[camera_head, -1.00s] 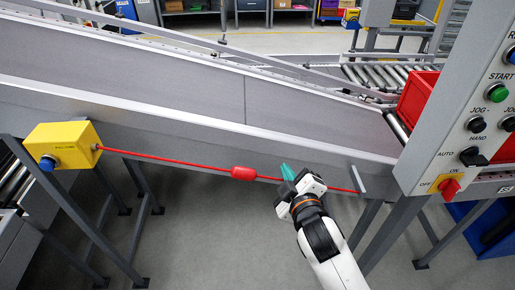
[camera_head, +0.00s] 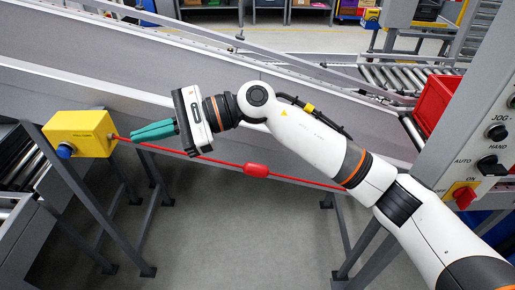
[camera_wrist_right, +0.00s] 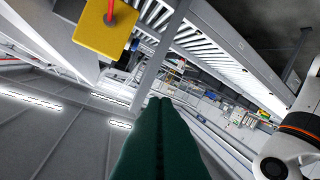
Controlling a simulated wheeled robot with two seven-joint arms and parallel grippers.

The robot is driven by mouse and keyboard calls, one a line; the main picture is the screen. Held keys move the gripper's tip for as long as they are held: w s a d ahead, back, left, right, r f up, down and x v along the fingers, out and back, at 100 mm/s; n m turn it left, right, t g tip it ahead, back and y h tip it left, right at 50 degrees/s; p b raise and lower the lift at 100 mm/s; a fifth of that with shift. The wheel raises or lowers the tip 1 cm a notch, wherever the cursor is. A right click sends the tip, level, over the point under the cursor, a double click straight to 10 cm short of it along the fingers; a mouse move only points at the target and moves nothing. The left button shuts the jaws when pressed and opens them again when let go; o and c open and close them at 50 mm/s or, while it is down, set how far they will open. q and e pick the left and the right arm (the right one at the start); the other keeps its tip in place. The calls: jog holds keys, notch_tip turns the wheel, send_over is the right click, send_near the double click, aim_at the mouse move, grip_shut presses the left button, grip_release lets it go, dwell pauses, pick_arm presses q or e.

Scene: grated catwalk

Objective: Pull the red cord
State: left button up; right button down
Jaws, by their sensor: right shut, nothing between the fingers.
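The red cord (camera_head: 213,160) runs from the yellow switch box (camera_head: 80,134) on the left, along the side of the conveyor, toward the right behind my arm. A thicker red grip (camera_head: 256,170) sits midway on it. My right gripper (camera_head: 136,137) is shut and empty, its green fingers pointing left at the box, close to the cord's left end; I cannot tell if they touch the cord. In the right wrist view, the green fingers (camera_wrist_right: 160,103) are together, and the yellow box (camera_wrist_right: 104,29) with a short piece of red cord (camera_wrist_right: 110,12) is at the top. My left gripper is not in view.
A grey control panel (camera_head: 480,120) with knobs and a red switch (camera_head: 464,195) stands at the right. A red crate (camera_head: 437,106) rests on the rollers behind it. Metal support legs (camera_head: 95,215) stand below the conveyor. The floor (camera_head: 225,235) below the cord is clear.

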jog(key=w+d+f+n+t+h, duration=0.3)
jog(key=w+d+n+h, duration=0.3)
jog(key=w+d+h, duration=0.35)
jog(key=w+d+r+n+t+h, duration=0.15)
jog(key=d+r+h, duration=0.35)
jog(key=d, duration=0.5)
jog(key=h+p, duration=0.1)
jog(key=p, duration=0.4)
send_near(256, 170)
jog(key=w+f, duration=0.4)
jog(key=f, duration=0.2)
jog(key=shift+s+f, duration=0.4)
jog(key=shift+s, duration=0.25)
